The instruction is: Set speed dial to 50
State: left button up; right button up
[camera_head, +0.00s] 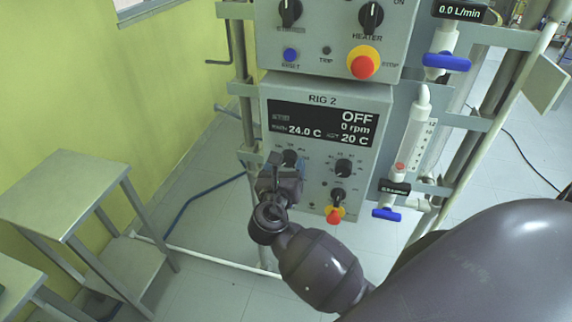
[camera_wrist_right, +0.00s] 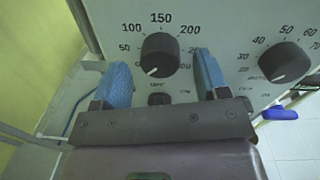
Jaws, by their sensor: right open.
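The dark round speed dial (camera_wrist_right: 160,55) is in the right wrist view, on a scale marked 50, 100, 150 and 200. Its white pointer line points to the lower left, near the low end. My right gripper (camera_wrist_right: 165,82) is open, with one blue fingertip on each side of the dial; I cannot tell if either touches it. In the head view the dial (camera_head: 289,157) is partly behind my right gripper (camera_head: 284,166) at the left of the RIG 2 panel (camera_head: 378,120). The display (camera_head: 318,127) reads OFF, 0 rpm, 24.0 C and 20 C. My left gripper is out of view.
A second dial (camera_head: 343,167) marked about 20 to 70 is to the right; it also shows in the right wrist view (camera_wrist_right: 284,62). Below it are a black knob (camera_head: 338,195) and a red stop button (camera_head: 334,215). A flowmeter (camera_head: 414,135) and a metal table (camera_head: 62,190) flank the panel.

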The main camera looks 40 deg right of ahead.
jog(key=shift+w+d, duration=0.25)
jog(key=shift+c, duration=0.2)
